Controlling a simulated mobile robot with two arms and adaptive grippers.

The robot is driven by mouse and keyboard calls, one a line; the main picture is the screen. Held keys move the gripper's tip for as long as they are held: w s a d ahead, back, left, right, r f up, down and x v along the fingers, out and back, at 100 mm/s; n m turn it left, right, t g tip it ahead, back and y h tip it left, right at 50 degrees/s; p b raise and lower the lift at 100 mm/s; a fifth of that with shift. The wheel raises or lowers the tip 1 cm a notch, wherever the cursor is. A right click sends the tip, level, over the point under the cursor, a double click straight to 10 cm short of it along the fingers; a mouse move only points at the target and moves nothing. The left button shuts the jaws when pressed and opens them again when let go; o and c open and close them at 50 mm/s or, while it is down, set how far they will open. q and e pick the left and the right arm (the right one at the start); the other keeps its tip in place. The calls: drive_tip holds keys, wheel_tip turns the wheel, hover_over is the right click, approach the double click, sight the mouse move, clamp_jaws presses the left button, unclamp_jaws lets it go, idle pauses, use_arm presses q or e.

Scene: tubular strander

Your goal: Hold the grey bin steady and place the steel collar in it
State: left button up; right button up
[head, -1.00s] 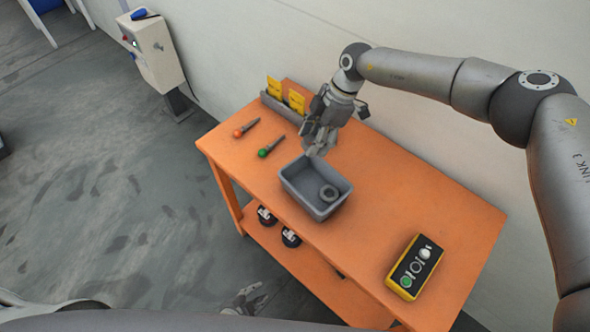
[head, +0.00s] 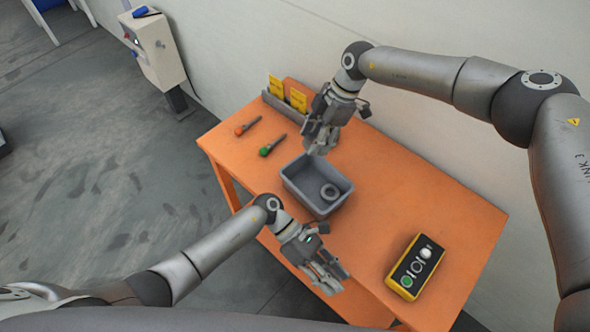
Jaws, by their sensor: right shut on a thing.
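The grey bin (head: 296,187) stands on the orange table near its front edge. The steel collar (head: 329,192), a dark grey ring, lies inside the bin at its right end. My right gripper (head: 317,150) comes down from behind and is shut on the bin's far rim; its fingers partly hide that rim. My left gripper (head: 336,281) is at the front edge of the table, in front of and below the bin in the picture. It looks open and empty, apart from bin and collar.
Two tools with an orange (head: 240,130) and a green (head: 265,151) end lie left of the bin. A grey holder with yellow cards (head: 298,99) stands at the back. A yellow button box (head: 415,267) sits at the right.

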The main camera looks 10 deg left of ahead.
sight(297, 199)
use_arm(q)
drive_tip(key=w+a+r+m+t+y, duration=0.1)
drive_tip(key=w+a+m+y, duration=0.1)
drive_tip(key=w+a+y, duration=0.1)
drive_tip(key=w+a+r+m+t+y, duration=0.2)
drive_tip(key=w+a+m+y, duration=0.1)
drive_tip(key=w, duration=0.4)
drive_tip(key=w+a+r+m+t+y, duration=0.1)
drive_tip(key=w+a+r+m+y, duration=0.1)
drive_tip(key=w+a+m+y, duration=0.1)
drive_tip(key=shift+w+a+r+t+y, duration=0.1)
drive_tip(key=shift+w+a+t+y, duration=0.1)
drive_tip(key=shift+w+a+y, duration=0.4)
drive_tip(key=shift+w+a+t+y, duration=0.2)
drive_tip(key=shift+w+a, duration=0.55)
drive_tip(key=shift+a, duration=0.25)
drive_tip(key=w+r+t, duration=0.3)
drive_tip(key=w+r, duration=0.2)
drive_tip(key=r, duration=0.1)
drive_tip(key=shift+n, duration=0.4)
drive_tip(key=f, duration=0.4)
drive_tip(key=d+f, duration=0.1)
drive_tip(key=f, duration=0.3)
drive_tip(key=w+f, duration=0.1)
drive_tip(key=f, duration=0.3)
drive_tip(key=shift+d, duration=0.25)
clamp_jaws()
